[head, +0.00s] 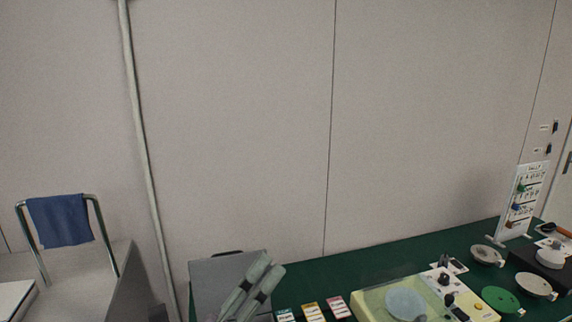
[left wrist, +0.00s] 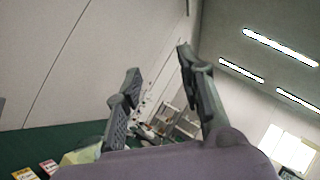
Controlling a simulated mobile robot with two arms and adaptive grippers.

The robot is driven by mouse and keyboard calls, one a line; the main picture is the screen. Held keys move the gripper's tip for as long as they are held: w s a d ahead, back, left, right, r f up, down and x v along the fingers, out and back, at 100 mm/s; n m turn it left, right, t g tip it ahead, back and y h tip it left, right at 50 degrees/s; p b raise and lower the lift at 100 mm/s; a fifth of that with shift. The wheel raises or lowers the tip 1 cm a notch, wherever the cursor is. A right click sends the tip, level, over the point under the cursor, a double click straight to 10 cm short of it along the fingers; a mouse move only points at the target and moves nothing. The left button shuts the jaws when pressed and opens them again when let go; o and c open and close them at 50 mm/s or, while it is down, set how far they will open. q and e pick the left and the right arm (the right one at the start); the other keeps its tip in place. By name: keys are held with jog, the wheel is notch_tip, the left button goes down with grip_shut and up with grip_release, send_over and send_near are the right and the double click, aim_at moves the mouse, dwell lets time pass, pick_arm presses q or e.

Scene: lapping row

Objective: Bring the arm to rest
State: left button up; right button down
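My left gripper (head: 270,264) rises into the bottom of the head view, in front of a grey case-like object at the left end of the green table. In the left wrist view its two fingers (left wrist: 158,62) stand clearly apart, with nothing between them. They point up and away from the table top. My right gripper is in neither view.
The green table (head: 400,265) runs along the wall. It carries small label cards (head: 312,311), a yellow lapping machine (head: 370,302), several round plates (head: 501,299) and an upright board (head: 521,203). A blue cloth (head: 60,221) hangs on a rail at left.

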pick_arm(q)
jog(key=w+a+f+n+y, duration=0.3)
jog(key=a+f+n+y, duration=1.1)
jog(key=n, duration=0.6)
jog(key=s+a+f+n+g+y, duration=0.2)
jog(key=s+f+n+g, duration=0.4)
jog(key=f, duration=0.5)
jog(key=s+f+n+g, duration=0.35)
jog(key=s+f, duration=0.25)
jog(key=s, duration=0.3)
jog(key=s+f+n+g, duration=0.3)
jog(key=s+f+g, duration=0.2)
jog(key=s, duration=0.4)
notch_tip(320, 180, down, 27)
jog(key=s+g, duration=0.1)
jog(key=g, duration=0.1)
jog(key=s+a+f, duration=0.1)
jog(key=s+f, duration=0.7)
jog(key=s+a+f, duration=0.2)
jog(key=s+f, duration=0.5)
jog(key=s, duration=0.1)
jog(key=shift+s+a+f+g, duration=0.25)
jog(key=shift+s+f+g, duration=0.1)
jog(key=shift+s, duration=0.05)
